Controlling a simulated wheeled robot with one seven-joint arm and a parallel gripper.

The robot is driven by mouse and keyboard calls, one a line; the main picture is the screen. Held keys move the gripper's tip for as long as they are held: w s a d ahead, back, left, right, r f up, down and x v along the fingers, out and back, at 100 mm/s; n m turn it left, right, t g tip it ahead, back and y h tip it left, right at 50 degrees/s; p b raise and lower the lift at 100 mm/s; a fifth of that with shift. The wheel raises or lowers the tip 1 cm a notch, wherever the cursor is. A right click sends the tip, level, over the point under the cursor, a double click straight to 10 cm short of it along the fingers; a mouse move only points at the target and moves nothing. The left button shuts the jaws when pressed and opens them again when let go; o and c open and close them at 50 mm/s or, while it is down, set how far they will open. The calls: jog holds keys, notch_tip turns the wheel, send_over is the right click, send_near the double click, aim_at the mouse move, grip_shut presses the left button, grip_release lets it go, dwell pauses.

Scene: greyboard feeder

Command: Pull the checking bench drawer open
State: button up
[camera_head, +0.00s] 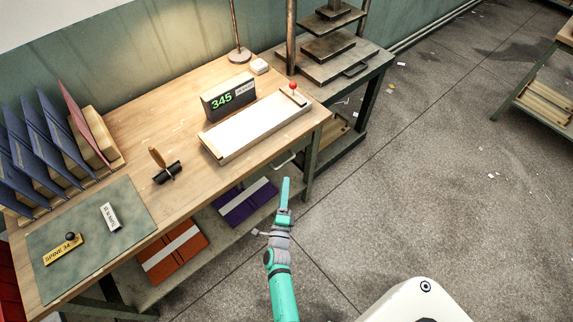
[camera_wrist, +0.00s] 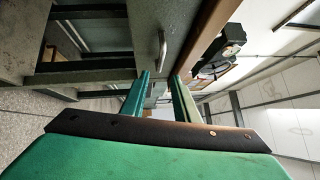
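The checking bench has a wooden top (camera_head: 185,125) and stands at left and centre in the head view. Its drawer handle (camera_head: 285,159), a pale metal bar, shows under the front edge near the right corner. In the wrist view the handle (camera_wrist: 162,45) is on a grey drawer front (camera_wrist: 135,22) beside the wooden top edge (camera_wrist: 205,38). The drawer looks shut. My green gripper (camera_head: 286,181) is just in front of the handle, apart from it. In the wrist view my gripper (camera_wrist: 162,85) is open and empty, with the handle beyond the fingertips.
The bench top holds a display reading 345 (camera_head: 221,101), a long pale tray (camera_head: 255,127), blue folders (camera_head: 35,140) and a grey mat (camera_head: 85,265). A lower shelf holds purple (camera_head: 248,203) and orange (camera_head: 175,252) bundles. A press stand (camera_head: 325,65) adjoins.

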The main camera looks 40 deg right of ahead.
jog(key=x, duration=0.8)
jog(key=shift+w+a, duration=0.25)
jog(key=shift+w, duration=0.1)
